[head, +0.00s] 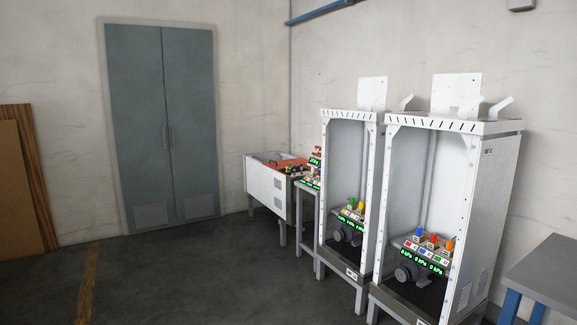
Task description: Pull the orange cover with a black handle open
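An orange surface (293,168) shows on top of a white box (265,188) on grey legs, near the back corner of the room. Small dark parts lie on or by the orange surface. They are too small to tell whether one is the black handle, or whether the cover is open or shut. The right end of the box is partly hidden by the neighbouring station. Neither of my grippers is in view.
Two tall white dispenser frames (508,180) with coloured knobs and green displays stand at the right. A grey table (545,270) is at the lower right. Grey double doors (165,120) and brown boards (15,190) line the left. The floor (200,280) in front is clear.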

